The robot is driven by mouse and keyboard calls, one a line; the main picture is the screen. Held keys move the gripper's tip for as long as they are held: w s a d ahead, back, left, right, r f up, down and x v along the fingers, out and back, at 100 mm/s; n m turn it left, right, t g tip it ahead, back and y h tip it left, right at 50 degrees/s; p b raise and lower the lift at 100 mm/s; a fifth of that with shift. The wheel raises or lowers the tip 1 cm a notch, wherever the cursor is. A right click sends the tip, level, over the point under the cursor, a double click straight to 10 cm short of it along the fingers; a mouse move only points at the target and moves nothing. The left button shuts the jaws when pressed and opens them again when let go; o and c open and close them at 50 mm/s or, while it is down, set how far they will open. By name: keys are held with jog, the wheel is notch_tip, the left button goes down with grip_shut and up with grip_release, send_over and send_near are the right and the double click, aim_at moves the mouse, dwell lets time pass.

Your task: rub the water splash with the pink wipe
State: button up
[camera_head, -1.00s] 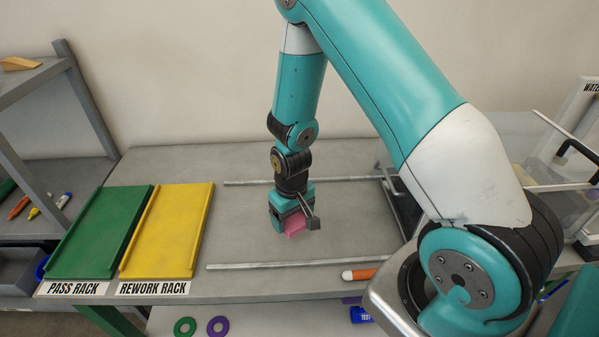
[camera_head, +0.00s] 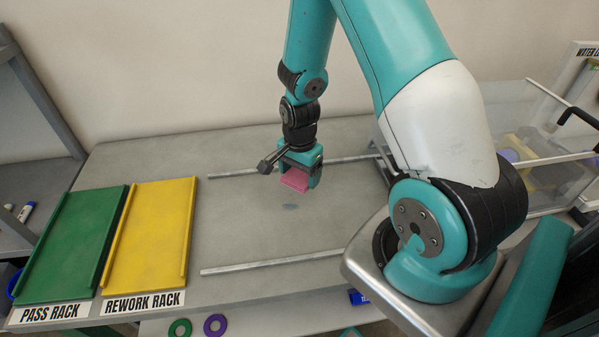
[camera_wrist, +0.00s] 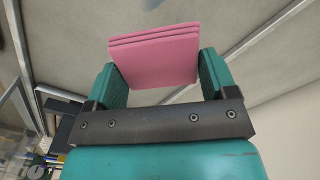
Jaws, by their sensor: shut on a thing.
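My gripper (camera_head: 299,178) is shut on the pink wipe (camera_head: 295,181) and holds it above the grey cart top, between the two metal rails. In the wrist view the folded pink wipe (camera_wrist: 155,55) sits between the two teal fingers of my gripper (camera_wrist: 160,82). A small blue-grey water splash (camera_head: 290,206) lies on the cart top just in front of and below the wipe, apart from it in the picture. In the wrist view a bluish patch (camera_wrist: 152,4) at the top edge, partly cut off, looks like the splash.
A far metal rail (camera_head: 235,172) and a near rail (camera_head: 270,263) lie on the cart top (camera_head: 240,215). A green rack (camera_head: 75,240) and a yellow rack (camera_head: 150,235) are at left. A clear tank (camera_head: 530,165) stands at right. The surface around the splash is clear.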

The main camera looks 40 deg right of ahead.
aim_at(295, 200)
notch_tip(295, 200, down, 7)
jog(key=b, duration=0.5)
jog(key=shift+f+b, duration=0.15)
jog(key=shift+b, duration=0.2)
jog(key=shift+a+f, duration=0.15)
jog(key=shift+f, duration=0.05)
jog(key=shift+w+a, duration=0.45)
jog(key=shift+a, duration=0.3)
jog(key=shift+c, duration=0.5)
jog(key=shift+w+a+r, duration=0.15)
jog(key=shift+w+a, duration=0.45)
jog(key=shift+a, duration=0.25)
jog(key=shift+s+d, duration=0.1)
jog(key=shift+d, duration=0.2)
jog(key=shift+s+d+r, duration=0.15)
jog(key=shift+s+d, duration=0.35)
jog(key=shift+d, duration=0.2)
jog(key=shift+s+d+f, duration=0.2)
jog(key=shift+f, duration=0.05)
jog(key=shift+s+d+r+p, duration=0.1)
jog(key=shift+d+r+p, duration=0.15)
jog(key=shift+r+p, duration=0.25)
jog(key=shift+s+d+r+p, duration=0.1)
jog(key=shift+d+r+p, duration=0.15)
jog(key=shift+r, duration=0.4)
jog(key=shift+s+r+p, duration=0.1)
jog(key=shift+r+p, duration=2.3)
jog(key=shift+r, duration=0.45)
